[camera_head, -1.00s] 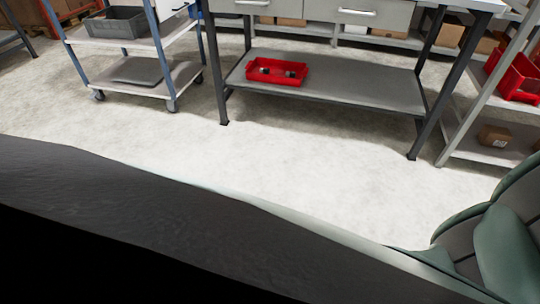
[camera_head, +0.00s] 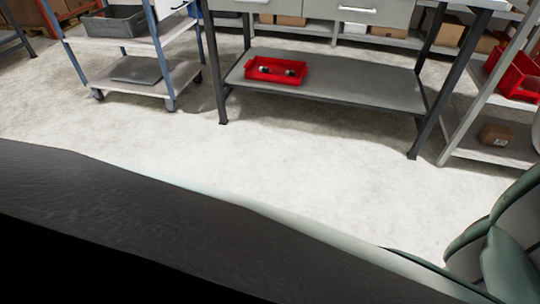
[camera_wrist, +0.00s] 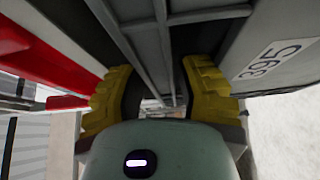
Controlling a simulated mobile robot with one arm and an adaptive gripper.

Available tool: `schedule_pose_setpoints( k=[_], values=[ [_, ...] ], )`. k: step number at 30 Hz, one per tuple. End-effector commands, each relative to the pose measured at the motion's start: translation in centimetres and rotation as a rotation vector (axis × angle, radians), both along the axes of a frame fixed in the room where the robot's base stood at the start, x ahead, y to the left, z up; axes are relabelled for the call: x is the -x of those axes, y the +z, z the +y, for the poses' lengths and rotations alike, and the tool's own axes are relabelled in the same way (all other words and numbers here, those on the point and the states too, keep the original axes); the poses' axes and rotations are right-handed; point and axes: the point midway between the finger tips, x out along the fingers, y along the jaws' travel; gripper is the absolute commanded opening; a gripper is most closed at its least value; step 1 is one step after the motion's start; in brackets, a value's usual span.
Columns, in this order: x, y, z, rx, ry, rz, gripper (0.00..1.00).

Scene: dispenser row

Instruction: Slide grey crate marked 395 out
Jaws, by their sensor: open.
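The grey crate marked 395 (camera_wrist: 293,65) shows at the right of the wrist view, with its label tilted on the grey side face. My gripper (camera_wrist: 160,98) is open, with one yellow finger on each side of a grey ribbed part (camera_wrist: 160,45). The right finger is close to the marked face; I cannot tell whether it touches. Whether the ribbed part belongs to the same crate is unclear. The gripper and the label are not visible in the head view.
A red container (camera_wrist: 40,50) is close on the left in the wrist view. In the head view, a workbench with a red tray (camera_head: 275,71) on its lower shelf stands across a clear floor (camera_head: 320,155). A blue-posted trolley (camera_head: 143,44) holds a grey bin (camera_head: 117,22).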

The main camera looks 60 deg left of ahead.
Motion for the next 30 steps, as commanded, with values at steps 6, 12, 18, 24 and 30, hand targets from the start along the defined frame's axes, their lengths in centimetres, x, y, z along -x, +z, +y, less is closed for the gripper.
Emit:
schedule_pose_setpoints(
  k=[6,12,18,24,30],
  values=[
    [-0.14,-0.07,0.13,-0.001,0.004,0.002,0.34],
    [-0.11,-0.07,0.12,-0.001,0.003,0.002,0.21],
    [-0.08,-0.06,0.09,0.000,0.003,0.001,0.01],
    [-0.05,-0.07,0.07,-0.001,0.001,0.002,0.00],
    [-0.03,-0.10,0.03,-0.001,0.000,0.002,0.00]
  ],
)
